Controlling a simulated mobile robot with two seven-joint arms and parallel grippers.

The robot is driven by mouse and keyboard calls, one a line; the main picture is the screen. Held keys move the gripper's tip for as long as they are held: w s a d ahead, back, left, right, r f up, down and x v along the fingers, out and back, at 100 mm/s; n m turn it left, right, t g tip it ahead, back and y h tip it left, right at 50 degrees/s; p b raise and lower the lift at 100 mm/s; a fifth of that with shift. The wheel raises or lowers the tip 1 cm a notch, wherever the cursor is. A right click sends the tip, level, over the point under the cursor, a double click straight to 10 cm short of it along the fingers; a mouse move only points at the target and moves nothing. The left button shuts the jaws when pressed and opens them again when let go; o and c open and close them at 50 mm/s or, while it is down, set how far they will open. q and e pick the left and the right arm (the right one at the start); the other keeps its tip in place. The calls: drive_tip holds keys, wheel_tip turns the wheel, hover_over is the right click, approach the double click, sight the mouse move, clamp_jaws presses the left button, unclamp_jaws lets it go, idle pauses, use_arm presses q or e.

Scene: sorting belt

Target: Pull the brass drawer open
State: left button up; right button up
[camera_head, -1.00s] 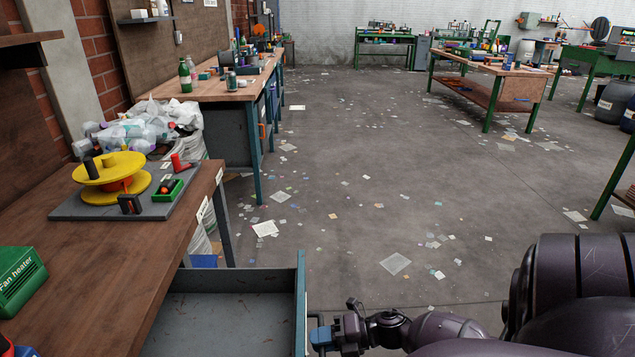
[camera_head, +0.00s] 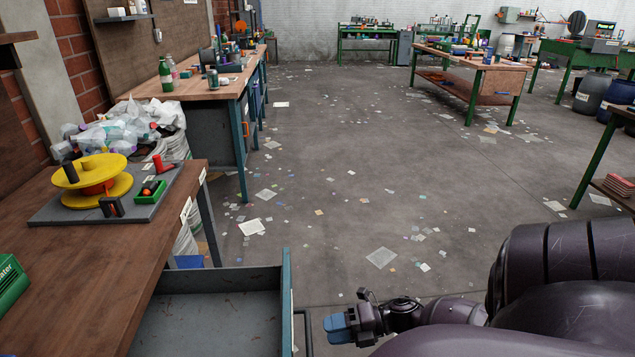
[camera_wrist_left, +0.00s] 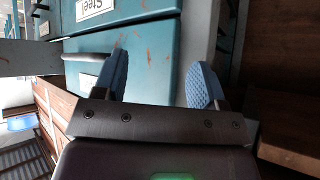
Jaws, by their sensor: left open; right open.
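A drawer with a grey inside and a teal front (camera_head: 287,305) stands pulled out from the wooden bench at the lower left of the head view. Its inside looks empty. Its front label is hidden, so I cannot tell whether it is the brass one. Its dark bar handle (camera_head: 307,332) sticks out on the right.
The bench top (camera_head: 90,270) carries a yellow spool (camera_head: 95,172) on a grey board and a green box (camera_head: 10,283) at the left edge. Another workbench (camera_head: 205,85) stands beyond. The floor right of the open drawer is clear apart from scattered paper scraps.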

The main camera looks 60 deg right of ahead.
drive_tip(key=shift+v, duration=2.2)
